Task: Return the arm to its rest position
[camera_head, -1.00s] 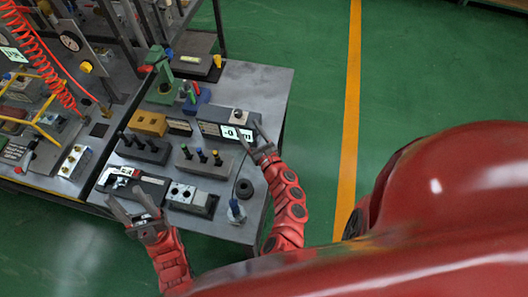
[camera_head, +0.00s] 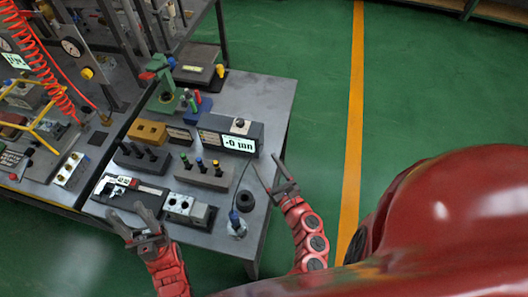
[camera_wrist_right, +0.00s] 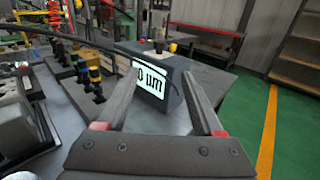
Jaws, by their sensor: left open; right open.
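My right gripper (camera_head: 275,174) is open and empty in the head view, off the right edge of the workbench, right of a gauge with a digital display (camera_head: 238,142). In the right wrist view the two fingers of the right gripper (camera_wrist_right: 160,95) stand apart, with the gauge (camera_wrist_right: 152,82) beyond them and nothing between them. My left gripper (camera_head: 136,220) is open and empty at the front edge of the bench, near a caliper in a dark tray (camera_head: 125,187) and a metal block with holes (camera_head: 188,209).
A red coiled hose (camera_head: 45,65) hangs at left. Green floor (camera_head: 320,90) is open at right.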

